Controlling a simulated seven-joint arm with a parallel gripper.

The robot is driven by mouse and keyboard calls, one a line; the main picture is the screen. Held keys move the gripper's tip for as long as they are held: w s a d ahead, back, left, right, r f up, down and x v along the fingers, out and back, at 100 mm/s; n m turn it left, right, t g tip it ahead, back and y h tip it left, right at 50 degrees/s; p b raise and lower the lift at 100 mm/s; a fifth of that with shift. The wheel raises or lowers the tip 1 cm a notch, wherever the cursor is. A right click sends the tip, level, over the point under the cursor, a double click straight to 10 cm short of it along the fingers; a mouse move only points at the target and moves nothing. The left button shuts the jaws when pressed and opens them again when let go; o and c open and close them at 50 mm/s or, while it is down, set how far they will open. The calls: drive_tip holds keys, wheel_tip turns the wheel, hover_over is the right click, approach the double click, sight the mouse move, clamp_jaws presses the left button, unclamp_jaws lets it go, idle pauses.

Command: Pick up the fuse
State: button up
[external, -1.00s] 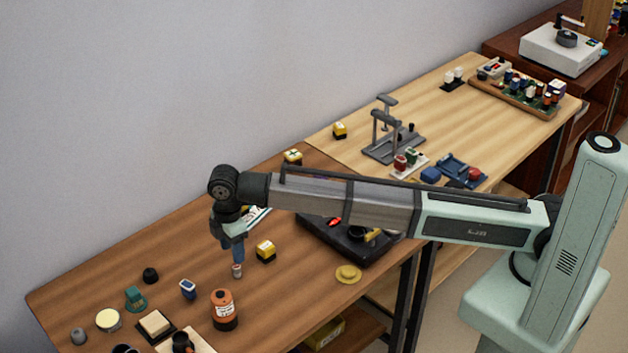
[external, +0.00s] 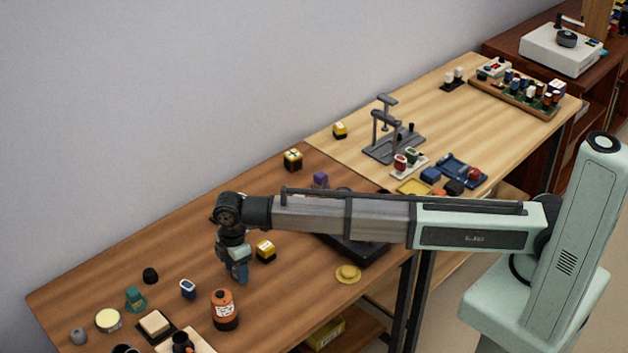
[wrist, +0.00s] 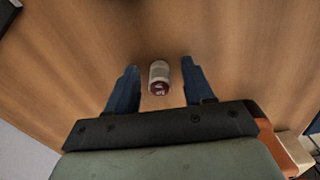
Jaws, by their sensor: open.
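The fuse (wrist: 159,77), a small whitish cylinder with a dark red end, is on the brown wooden table, seen in the wrist view. My gripper (wrist: 159,68) is open, with one blue finger on each side of the fuse and a visible gap to both. In the external view my gripper (external: 238,276) points down low over the table, and the fuse is hidden there by the fingers. I cannot tell whether the fingertips touch the table.
An orange bottle (external: 225,309) stands just in front of my gripper. A black-and-yellow block (external: 265,251) stands close to its right, and a small blue-and-white item (external: 188,289) lies to its left. A yellow hat-shaped piece (external: 348,274) is farther right.

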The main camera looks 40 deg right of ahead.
drive_tip(key=shift+c, duration=0.3)
clamp_jaws()
drive_tip(key=shift+r, duration=0.1)
